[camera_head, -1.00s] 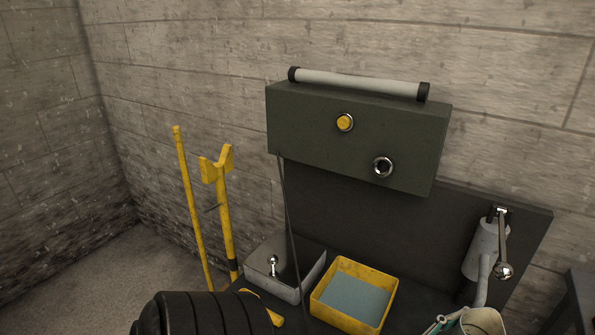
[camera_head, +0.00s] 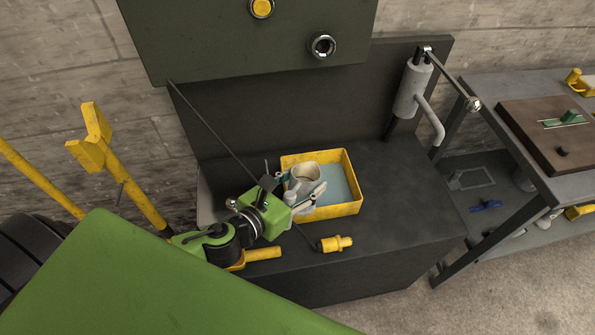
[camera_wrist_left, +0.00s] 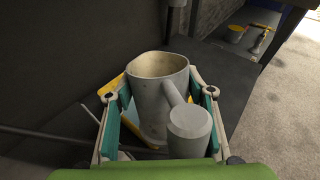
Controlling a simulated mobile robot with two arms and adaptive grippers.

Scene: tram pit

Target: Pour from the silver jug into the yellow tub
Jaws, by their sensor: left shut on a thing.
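The silver jug (camera_head: 303,177) is gripped between the fingers of my left gripper (camera_head: 306,193). In the left wrist view the jug (camera_wrist_left: 158,92) stands between the teal finger pads, its round mouth facing up and its thick grey handle towards the camera. It looks about upright. I cannot tell what is in it. The yellow tub (camera_head: 349,167) is on the dark bench, with a pale blue surface inside. The jug covers its left part in the head view. Its yellow rim also shows behind the jug in the left wrist view. My right gripper is not in view.
A dark green box (camera_head: 235,35) overhangs the bench at the back, with a thin dark rod slanting down from it. A grey pump-like cylinder with lever (camera_head: 412,90) stands at the right. A yellow fitting (camera_head: 336,244) lies in front of the tub. The bench right of the tub is clear.

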